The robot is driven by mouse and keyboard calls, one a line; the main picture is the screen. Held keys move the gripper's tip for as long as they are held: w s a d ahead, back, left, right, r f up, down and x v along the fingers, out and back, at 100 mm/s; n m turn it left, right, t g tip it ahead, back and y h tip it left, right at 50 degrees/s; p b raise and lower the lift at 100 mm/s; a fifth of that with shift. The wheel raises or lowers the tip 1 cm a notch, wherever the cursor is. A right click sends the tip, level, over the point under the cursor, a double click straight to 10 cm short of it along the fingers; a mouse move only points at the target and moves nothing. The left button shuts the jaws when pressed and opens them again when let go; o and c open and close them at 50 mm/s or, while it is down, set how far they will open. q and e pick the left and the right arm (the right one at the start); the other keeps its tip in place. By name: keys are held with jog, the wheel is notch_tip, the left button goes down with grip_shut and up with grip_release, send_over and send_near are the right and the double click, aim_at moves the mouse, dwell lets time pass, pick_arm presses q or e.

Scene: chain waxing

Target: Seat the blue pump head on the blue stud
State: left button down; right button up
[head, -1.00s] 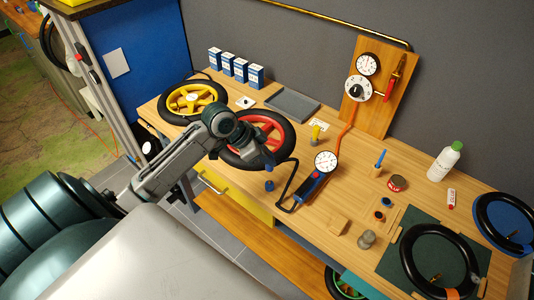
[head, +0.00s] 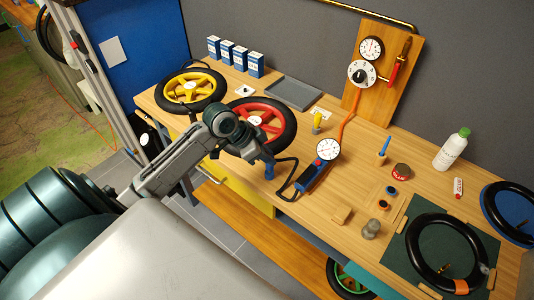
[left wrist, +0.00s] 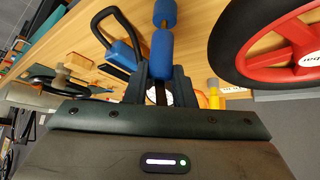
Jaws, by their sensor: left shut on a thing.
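My left gripper (head: 265,157) is shut on the blue pump head (left wrist: 162,54) above the bench's front edge, beside the red wheel. I cannot tell whether the head is fully seated. My right gripper is not in view.
A red wheel (head: 286,137) lies close behind my left gripper, with a yellow wheel (head: 214,77) farther left. A pump with a round gauge (head: 328,149) and black hose lies to the right. A yellow piece (head: 317,118) stands behind. The bench front around the wooden block (head: 341,215) is fairly clear.

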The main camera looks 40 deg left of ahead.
pick_arm(q)
jog(key=shift+p, duration=0.3)
dwell(0.5)
dwell(0.7)
jog(key=shift+f, duration=0.25)
dwell(0.4)
jog(key=shift+f, duration=0.3)
jog(key=shift+f+b, duration=0.3)
jog(key=shift+f, duration=0.15)
dwell(0.4)
jog(key=c, duration=1.1)
grip_release()
jog(key=shift+c, duration=0.2)
